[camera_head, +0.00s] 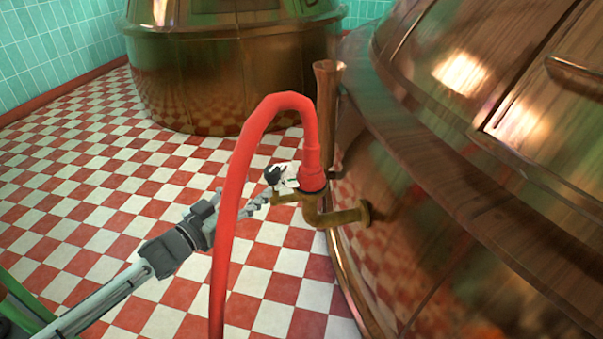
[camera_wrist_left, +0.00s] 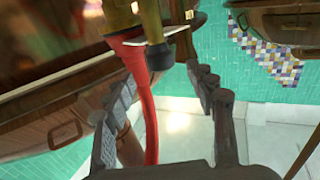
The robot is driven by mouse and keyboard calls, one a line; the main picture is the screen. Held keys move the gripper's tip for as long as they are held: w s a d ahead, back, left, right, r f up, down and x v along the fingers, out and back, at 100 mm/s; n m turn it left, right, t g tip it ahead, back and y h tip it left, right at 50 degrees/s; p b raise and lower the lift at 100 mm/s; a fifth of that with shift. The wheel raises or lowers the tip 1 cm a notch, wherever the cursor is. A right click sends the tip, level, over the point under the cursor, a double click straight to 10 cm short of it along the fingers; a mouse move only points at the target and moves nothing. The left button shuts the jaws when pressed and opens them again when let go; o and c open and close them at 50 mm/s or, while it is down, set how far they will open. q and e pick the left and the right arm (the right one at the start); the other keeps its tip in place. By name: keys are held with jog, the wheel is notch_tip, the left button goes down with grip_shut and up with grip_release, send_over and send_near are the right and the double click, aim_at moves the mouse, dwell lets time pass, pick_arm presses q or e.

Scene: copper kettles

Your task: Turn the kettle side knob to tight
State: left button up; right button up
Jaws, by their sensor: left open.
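The large copper kettle (camera_head: 450,150) fills the right side of the head view. A brass pipe (camera_head: 340,215) comes out of its side and carries a fitting with a red hose (camera_head: 262,115). A small black knob (camera_head: 272,175) with a white part beside it sits at this fitting. In the left wrist view a dark knob (camera_wrist_left: 160,55) hangs on a brass stem above the fingers. My left gripper (camera_head: 245,198) is open just left of the fitting, partly behind the hose. Its spread, empty fingers also show in the wrist view (camera_wrist_left: 162,90). Contact cannot be told. My right gripper is not in view.
The red hose arches up and drops to the floor across my left gripper. Another copper kettle (camera_head: 225,75) stands at the back by green tiled walls (camera_head: 45,50). The checkered red and white floor (camera_head: 70,190) on the left is clear.

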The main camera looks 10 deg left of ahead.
aim_at(266, 177)
pick_arm(q)
jog(key=shift+w+d+r, duration=0.15)
jog(key=shift+w+d, duration=0.05)
jog(key=shift+w, duration=0.2)
jog(key=x, duration=0.6)
jog(key=shift+w+d, duration=0.15)
jog(key=shift+w, duration=0.2)
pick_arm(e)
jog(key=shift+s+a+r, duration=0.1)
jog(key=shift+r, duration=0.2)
pick_arm(q)
jog(key=shift+c, duration=0.2)
